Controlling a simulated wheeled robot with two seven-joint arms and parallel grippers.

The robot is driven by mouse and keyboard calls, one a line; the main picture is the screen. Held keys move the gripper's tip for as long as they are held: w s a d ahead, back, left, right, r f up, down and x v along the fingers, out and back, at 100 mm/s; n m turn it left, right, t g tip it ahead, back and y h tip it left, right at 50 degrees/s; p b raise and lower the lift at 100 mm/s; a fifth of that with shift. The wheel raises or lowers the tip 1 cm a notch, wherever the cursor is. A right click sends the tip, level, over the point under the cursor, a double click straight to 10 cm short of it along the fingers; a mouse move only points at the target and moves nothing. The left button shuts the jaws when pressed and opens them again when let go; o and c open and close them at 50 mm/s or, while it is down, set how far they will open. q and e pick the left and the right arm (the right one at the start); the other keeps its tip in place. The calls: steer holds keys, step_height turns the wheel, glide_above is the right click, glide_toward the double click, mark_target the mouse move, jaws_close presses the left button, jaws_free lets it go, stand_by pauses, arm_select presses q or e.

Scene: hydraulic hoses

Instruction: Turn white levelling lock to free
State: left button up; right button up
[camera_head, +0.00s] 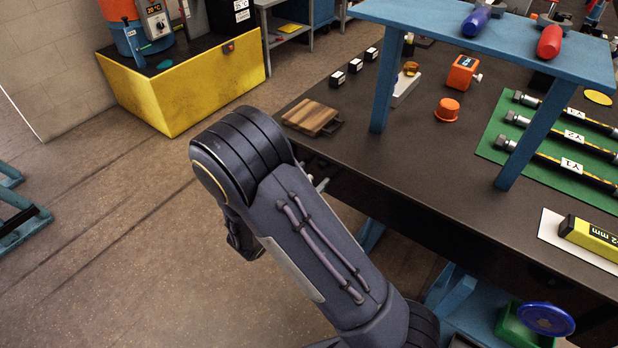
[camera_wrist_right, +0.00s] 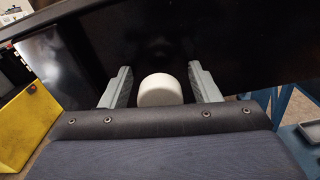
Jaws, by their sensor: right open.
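A white round knob (camera_wrist_right: 160,91), which looks like the white levelling lock, sits against a black panel in the right wrist view. My right gripper (camera_wrist_right: 159,69) is open, with one grey finger on each side of the knob. Gaps show between the knob and both fingers; I see no contact. In the head view my right arm covers most of this place, and the knob is not clearly visible there. Any marking for locked or free is not visible. My left gripper is not in view.
The dark workbench (camera_head: 400,190) carries a wooden block (camera_head: 311,117), an orange cap (camera_head: 447,109) and hoses on a green mat (camera_head: 502,131). A blue raised shelf (camera_head: 420,18) stands on it. A yellow bin (camera_head: 190,90) stands at the back left.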

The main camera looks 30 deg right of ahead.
steer(key=c, duration=1)
steer(key=shift+n+p, duration=6.9)
steer(key=shift+n, duration=2.1)
steer(key=shift+f, duration=0.1)
steer(key=o, duration=1)
